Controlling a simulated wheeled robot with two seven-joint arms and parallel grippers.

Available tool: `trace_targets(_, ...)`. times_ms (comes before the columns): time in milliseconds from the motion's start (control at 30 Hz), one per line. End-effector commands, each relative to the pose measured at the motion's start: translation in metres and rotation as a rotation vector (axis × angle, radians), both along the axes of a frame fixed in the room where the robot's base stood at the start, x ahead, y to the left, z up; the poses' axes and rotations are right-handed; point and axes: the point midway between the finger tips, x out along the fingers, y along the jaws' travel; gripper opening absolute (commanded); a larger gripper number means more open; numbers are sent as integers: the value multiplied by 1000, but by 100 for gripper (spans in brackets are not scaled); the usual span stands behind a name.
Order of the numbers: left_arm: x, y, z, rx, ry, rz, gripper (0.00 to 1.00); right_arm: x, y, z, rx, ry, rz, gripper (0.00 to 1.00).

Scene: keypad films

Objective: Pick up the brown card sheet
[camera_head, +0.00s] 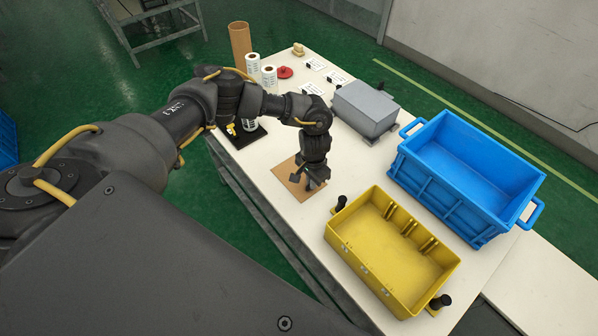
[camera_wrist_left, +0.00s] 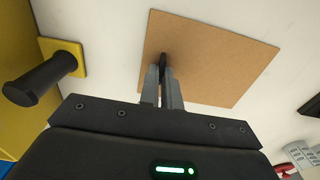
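The brown card sheet (camera_head: 294,190) lies on the white table, left of the yellow tray. In the left wrist view the sheet (camera_wrist_left: 218,62) is a flat tan rectangle filling the upper middle. My left gripper (camera_head: 311,183) points down over the sheet and hides part of it. In the left wrist view its two grey fingers (camera_wrist_left: 163,72) are close together, with dark tips over the left part of the sheet. I see no card pinched between them; whether the tips touch the sheet is unclear. My right gripper is not in view.
A yellow tray (camera_head: 345,262) with black handles stands close to the right of the sheet, and a blue crate (camera_head: 440,187) beyond it. A grey box (camera_head: 366,106), white rolls (camera_head: 270,78), a red disc (camera_head: 285,72) and a brown tube (camera_head: 240,42) stand farther back.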

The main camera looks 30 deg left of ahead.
Motion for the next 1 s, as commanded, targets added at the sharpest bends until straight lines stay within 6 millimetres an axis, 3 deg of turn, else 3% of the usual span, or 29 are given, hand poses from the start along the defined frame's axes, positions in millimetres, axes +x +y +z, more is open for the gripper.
trace_targets(567, 1, 0, 8, -1, -1, 0, 0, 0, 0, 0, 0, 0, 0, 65)
trace_targets(767, -1, -1, 35, -2, -2, -3, 0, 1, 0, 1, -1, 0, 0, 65)
trace_targets(1000, -37, -10, 78, -3, -1, -6, 0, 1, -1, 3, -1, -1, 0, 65)
